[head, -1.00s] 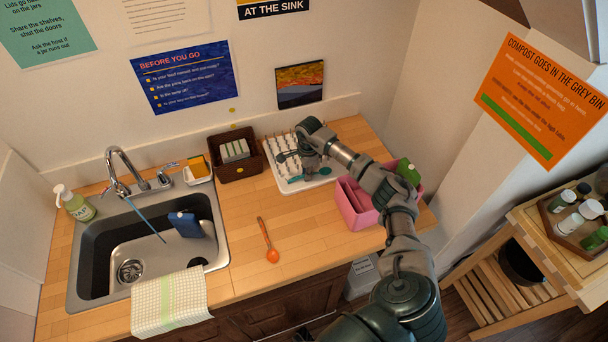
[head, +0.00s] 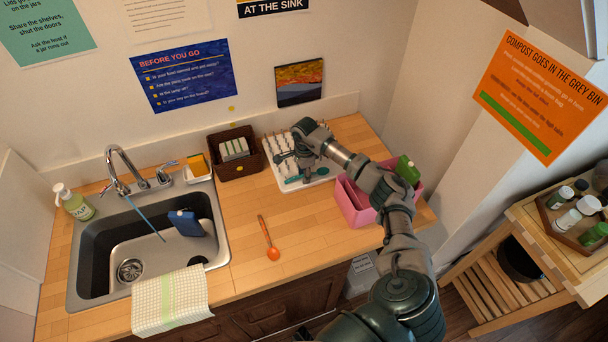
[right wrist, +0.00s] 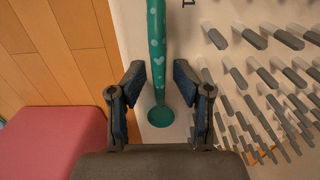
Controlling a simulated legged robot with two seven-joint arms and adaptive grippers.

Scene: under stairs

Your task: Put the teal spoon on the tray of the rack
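The teal spoon (head: 293,179), dotted with pale hearts, lies along the front edge of the rack's white tray (head: 316,182), beside the pegs. In the right wrist view the spoon (right wrist: 157,45) runs down between my fingers, with its round end near the palm, on the pale tray surface (right wrist: 181,60). My right gripper (right wrist: 160,88) is open, with a gap on both sides of the spoon. In the head view my right gripper (head: 294,164) is over the rack and hides part of the spoon and pegs. My left gripper is not in view.
A pink bin (head: 353,207) with a green item stands right of the rack, under my right arm. A brown basket (head: 237,168) stands left of it. An orange spoon (head: 269,242) lies on the clear counter. The sink (head: 140,262) is at left.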

